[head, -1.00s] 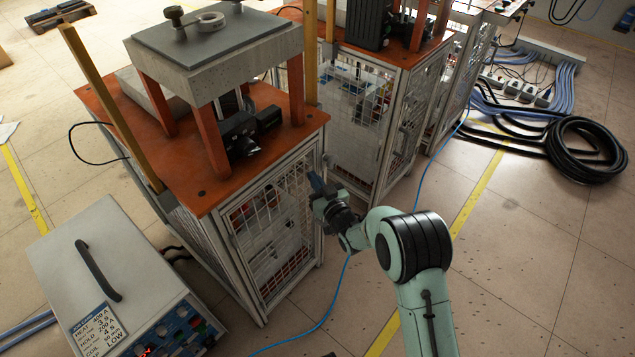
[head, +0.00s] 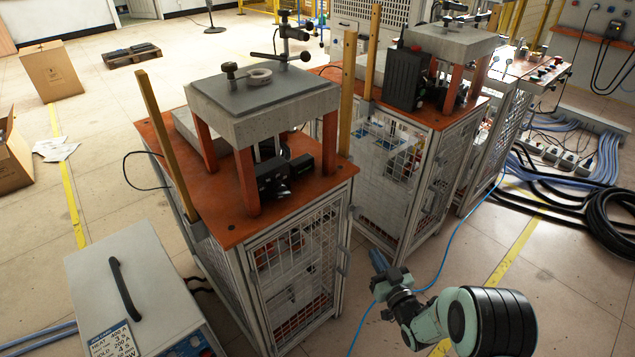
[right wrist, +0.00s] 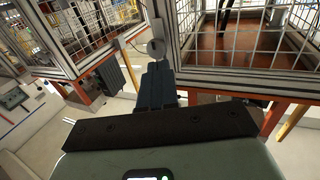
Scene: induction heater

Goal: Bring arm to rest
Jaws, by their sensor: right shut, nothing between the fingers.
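My right arm comes in from the lower right of the head view. Its gripper (head: 378,262) is shut and empty, beside the lower front corner of the nearer caged machine (head: 300,275) and apart from it. In the right wrist view the shut blue-grey fingers (right wrist: 156,85) point toward a caged frame (right wrist: 240,75). My left gripper is not in view.
A grey control box (head: 140,290) with a black handle stands at the lower left. A second caged machine (head: 400,190) stands behind the nearer one. A blue cable (head: 455,240) runs over the floor near my gripper. Black hoses (head: 615,215) lie coiled at the right.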

